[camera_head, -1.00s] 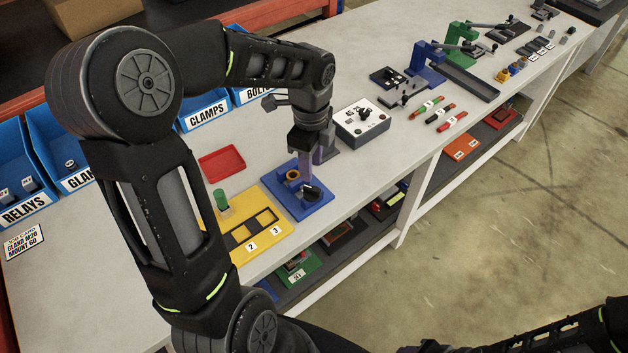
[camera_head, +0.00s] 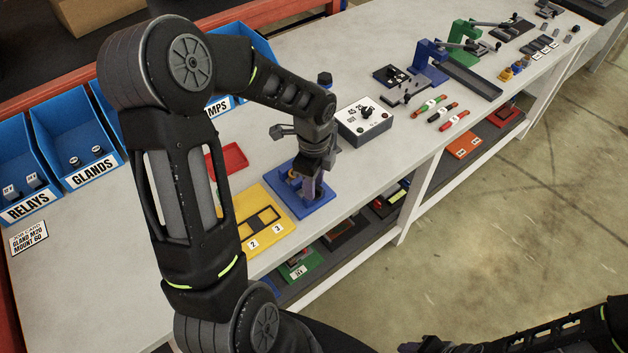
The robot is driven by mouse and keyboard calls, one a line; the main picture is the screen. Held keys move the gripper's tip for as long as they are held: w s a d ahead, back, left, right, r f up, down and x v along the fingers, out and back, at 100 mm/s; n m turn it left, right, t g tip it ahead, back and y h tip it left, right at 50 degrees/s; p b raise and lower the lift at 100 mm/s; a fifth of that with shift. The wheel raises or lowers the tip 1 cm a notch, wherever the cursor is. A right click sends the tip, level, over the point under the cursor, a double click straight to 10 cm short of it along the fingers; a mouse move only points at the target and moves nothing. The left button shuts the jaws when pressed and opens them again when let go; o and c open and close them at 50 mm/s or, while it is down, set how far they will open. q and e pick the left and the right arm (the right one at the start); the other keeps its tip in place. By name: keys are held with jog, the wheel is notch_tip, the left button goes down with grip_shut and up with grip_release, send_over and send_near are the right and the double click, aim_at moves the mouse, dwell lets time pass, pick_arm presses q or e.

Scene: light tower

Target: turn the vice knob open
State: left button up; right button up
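The blue vice (camera_head: 318,208) sits on the white bench, just right of the yellow tray. My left gripper (camera_head: 312,194) points down over the vice, its fingertips low at the vice's right part, where the dark knob is. The gripper covers most of the knob, so I cannot tell whether the fingers touch it or how far apart they are. An orange-brown ring part (camera_head: 293,178) shows at the vice's left side. My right arm lies at the lower right, far from the vice; its gripper end (camera_head: 428,345) is dark and cut by the bottom edge.
A yellow tray (camera_head: 277,228) with numbered slots lies left of the vice, with a red tray (camera_head: 236,158) behind. A grey box with dials (camera_head: 372,137) stands to the right. Blue bins (camera_head: 88,172) line the back left. The bench's front edge is close to the vice.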

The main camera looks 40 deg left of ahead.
pick_arm(q)
jog(key=shift+c, duration=0.4)
grip_shut()
